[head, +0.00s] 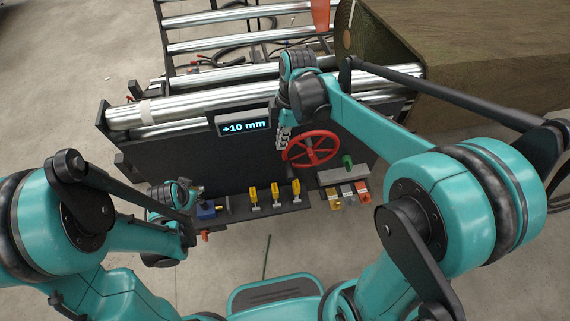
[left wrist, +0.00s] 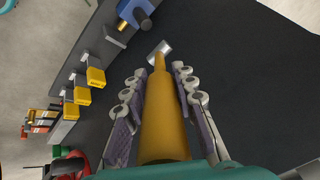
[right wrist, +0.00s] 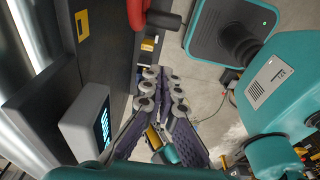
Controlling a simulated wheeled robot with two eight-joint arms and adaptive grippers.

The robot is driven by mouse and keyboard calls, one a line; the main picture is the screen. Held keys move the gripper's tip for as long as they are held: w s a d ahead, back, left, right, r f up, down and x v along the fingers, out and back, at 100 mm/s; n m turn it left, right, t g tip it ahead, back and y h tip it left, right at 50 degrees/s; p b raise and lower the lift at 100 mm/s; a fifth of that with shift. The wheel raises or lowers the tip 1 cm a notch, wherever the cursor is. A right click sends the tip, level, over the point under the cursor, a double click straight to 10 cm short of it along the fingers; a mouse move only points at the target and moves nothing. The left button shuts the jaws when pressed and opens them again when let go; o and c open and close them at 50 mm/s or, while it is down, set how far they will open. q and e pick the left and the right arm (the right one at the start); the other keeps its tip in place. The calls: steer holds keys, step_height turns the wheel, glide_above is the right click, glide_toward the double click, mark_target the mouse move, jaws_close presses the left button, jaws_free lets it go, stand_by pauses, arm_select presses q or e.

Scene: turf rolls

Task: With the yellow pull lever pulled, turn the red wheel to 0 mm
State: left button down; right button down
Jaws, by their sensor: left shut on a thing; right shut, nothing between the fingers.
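The red wheel (head: 311,151) is mounted on the dark panel. The display (head: 244,126) above and left of it reads +10 mm. My right gripper (head: 282,138) is shut and empty by the wheel's left rim; I cannot tell whether it touches. It also shows in the right wrist view (right wrist: 158,76), with part of a red rim (right wrist: 138,12) beyond the fingers. In the left wrist view my left gripper (left wrist: 159,72) is shut on the yellow pull lever (left wrist: 164,120), which lies between its fingers. In the head view this lever is hidden by my left arm.
Three yellow-handled valves (head: 275,194) stand on the ledge between my arms. A blue part (head: 207,210) is left of them. Metal rollers (head: 200,104) lie behind the panel.

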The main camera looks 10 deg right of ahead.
glide_above(285, 166)
steer(key=s+a, duration=0.2)
steer(key=a, duration=0.1)
step_height(285, 166, down, 10)
steer(key=shift+w+d+f, duration=0.15)
steer(key=shift+d+f, duration=1.15)
steer(key=shift+f, duration=0.1)
steer(key=shift+f, duration=0.1)
steer(key=shift+f+h, duration=0.25)
steer(key=shift+h, duration=0.15)
